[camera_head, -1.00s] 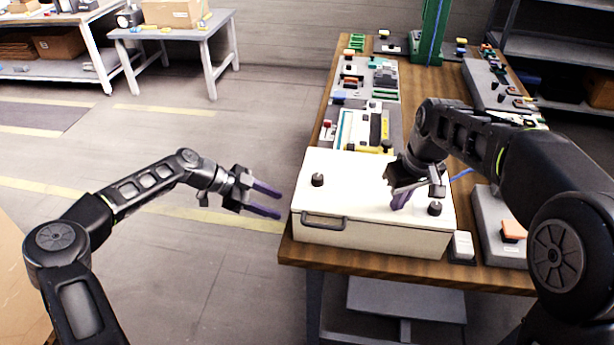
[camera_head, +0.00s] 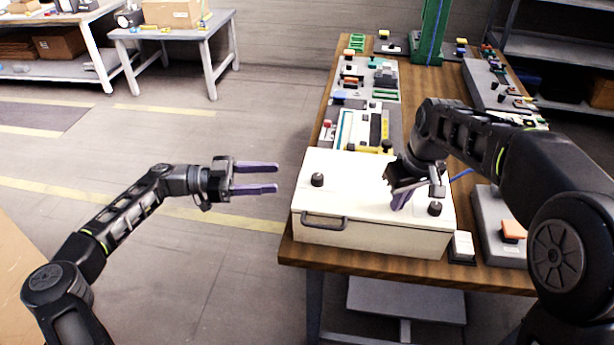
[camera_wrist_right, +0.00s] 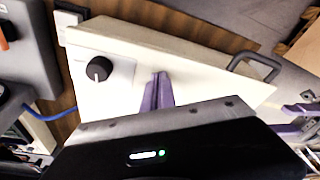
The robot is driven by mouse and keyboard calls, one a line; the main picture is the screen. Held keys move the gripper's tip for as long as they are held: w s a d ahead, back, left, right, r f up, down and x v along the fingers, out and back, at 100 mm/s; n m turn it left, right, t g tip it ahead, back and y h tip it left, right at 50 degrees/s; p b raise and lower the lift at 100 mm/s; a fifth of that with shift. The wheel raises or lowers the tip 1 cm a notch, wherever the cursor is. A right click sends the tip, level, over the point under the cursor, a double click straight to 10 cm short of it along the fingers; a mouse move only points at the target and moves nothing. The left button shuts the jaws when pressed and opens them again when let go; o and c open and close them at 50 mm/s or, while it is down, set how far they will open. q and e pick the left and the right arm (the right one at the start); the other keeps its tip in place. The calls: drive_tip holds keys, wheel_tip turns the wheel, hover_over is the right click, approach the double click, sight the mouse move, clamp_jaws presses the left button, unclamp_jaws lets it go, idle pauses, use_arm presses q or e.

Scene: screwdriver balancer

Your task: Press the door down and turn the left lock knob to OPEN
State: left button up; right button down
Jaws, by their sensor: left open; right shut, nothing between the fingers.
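The white box with its door (camera_head: 355,180) on top stands at the near end of the wooden table. The left lock knob (camera_head: 317,180), black, sits at the door's left side. The right knob (camera_head: 434,208) sits near its right edge and also shows in the right wrist view (camera_wrist_right: 97,70). A dark handle (camera_head: 324,221) is on the front. My right gripper (camera_head: 399,204) is shut and empty, fingertips down at the door, left of the right knob; contact is hard to tell. My left gripper (camera_head: 277,176) is open and empty, left of the box, fingers pointing right.
A white switch block (camera_head: 462,246) and a grey panel with an orange button (camera_head: 513,231) stand right of the box. Devices (camera_head: 362,128) fill the table behind it. The floor left of the table is clear.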

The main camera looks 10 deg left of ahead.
sight(307, 184)
use_arm(q)
drive_tip(key=x, duration=0.9)
drive_tip(key=shift+w+d, duration=0.1)
drive_tip(key=shift+d, duration=0.3)
clamp_jaws()
